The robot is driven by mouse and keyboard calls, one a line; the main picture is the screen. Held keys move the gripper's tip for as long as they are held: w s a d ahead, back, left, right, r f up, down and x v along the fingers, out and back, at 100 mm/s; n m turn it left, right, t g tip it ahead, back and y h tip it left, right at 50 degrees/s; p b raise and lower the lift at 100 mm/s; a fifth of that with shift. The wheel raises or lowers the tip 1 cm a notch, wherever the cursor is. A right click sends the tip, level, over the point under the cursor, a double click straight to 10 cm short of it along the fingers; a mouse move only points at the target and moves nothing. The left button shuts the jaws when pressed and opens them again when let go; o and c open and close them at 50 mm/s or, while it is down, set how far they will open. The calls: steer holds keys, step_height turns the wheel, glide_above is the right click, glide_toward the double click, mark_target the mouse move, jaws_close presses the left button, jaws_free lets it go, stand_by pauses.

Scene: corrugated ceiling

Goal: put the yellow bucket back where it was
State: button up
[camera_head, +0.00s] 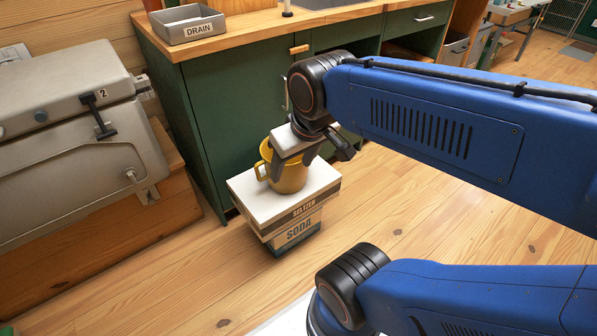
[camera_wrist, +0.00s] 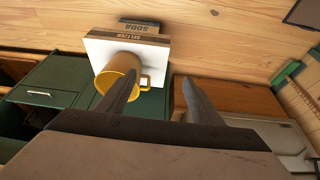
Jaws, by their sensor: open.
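The yellow bucket (camera_head: 290,177), shaped like a mug with a side handle, stands upright on the white top of the seltzer box (camera_head: 262,203). Its handle points left in the head view. In the wrist view the bucket (camera_wrist: 112,78) is left of centre, with its handle to the right. My gripper (camera_head: 312,163) is open just above and in front of the bucket. In the wrist view one finger of my gripper (camera_wrist: 159,78) overlaps the bucket's right side and the other is clear to the right. I cannot tell whether the finger touches it.
The seltzer box sits on a soda box (camera_head: 297,233) on the wooden floor. A green cabinet (camera_head: 235,110) with a wooden counter stands behind, bearing a grey drain tray (camera_head: 189,26). A large grey metal case (camera_head: 70,150) is at left.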

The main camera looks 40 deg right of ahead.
steer(key=shift+s+a+f, duration=0.1)
steer(key=shift+s+a, duration=0.05)
steer(key=shift+s, duration=1.15)
stand_by(0.4)
